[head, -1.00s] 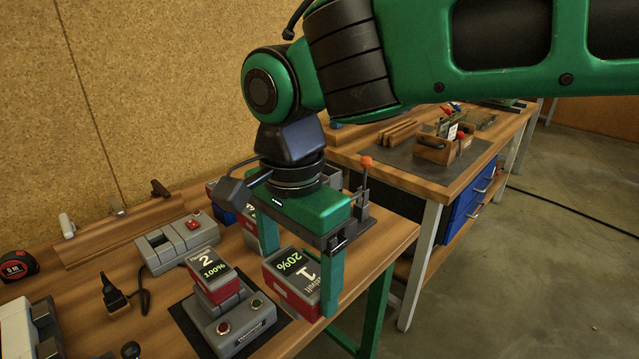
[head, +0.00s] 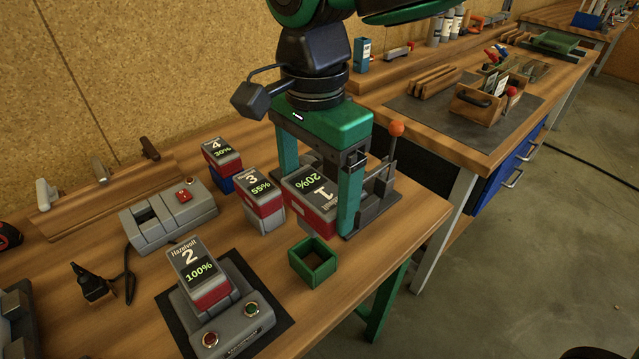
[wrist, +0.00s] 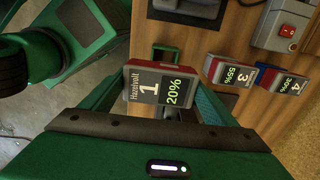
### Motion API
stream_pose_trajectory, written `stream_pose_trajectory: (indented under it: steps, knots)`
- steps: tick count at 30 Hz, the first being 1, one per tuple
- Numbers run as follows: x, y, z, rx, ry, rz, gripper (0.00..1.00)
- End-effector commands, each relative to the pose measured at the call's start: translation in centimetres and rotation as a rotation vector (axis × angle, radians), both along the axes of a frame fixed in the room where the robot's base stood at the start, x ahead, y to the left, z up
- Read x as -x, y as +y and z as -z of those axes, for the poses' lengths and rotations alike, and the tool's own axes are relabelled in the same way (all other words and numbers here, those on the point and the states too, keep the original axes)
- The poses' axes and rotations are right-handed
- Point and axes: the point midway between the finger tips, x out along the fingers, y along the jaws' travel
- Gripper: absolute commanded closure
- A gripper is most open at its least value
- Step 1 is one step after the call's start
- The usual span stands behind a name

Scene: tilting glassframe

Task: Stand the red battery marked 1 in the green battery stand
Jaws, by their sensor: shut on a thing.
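The red battery marked 1 (head: 313,193), with a dark top reading 20%, is between the fingers of my gripper (head: 318,207), which is shut on it. It also shows between the fingers in the wrist view (wrist: 160,88). The green battery stand (head: 314,267) is a small open-topped square box on the bench, empty as far as I can see. In the head view the battery is just behind the stand, apart from it. The stand is partly hidden by the battery in the wrist view (wrist: 165,50). The exact height of the battery is unclear.
Battery 2 (head: 193,265) sits in a grey charger (head: 245,312) at the front left. Batteries 3 (head: 260,190) and 4 (head: 222,155) stand behind left of the green stand. A dark lever device with an orange knob (head: 397,128) is close right of my gripper. The bench edge is nearby.

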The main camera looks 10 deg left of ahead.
Motion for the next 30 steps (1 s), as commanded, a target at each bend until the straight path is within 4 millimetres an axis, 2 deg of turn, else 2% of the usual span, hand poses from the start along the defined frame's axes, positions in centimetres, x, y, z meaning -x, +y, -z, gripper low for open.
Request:
stream_pose_trajectory:
  steps: [5, 21, 30]
  knots:
    - [0.1, 0.0, 0.3, 0.001, -0.002, 0.002, 0.46]
    - [0.1, 0.1, 4.6, 0.001, -0.001, 0.001, 0.46]
    - [0.1, 0.1, 5.7, 0.0, -0.001, 0.0, 0.46]
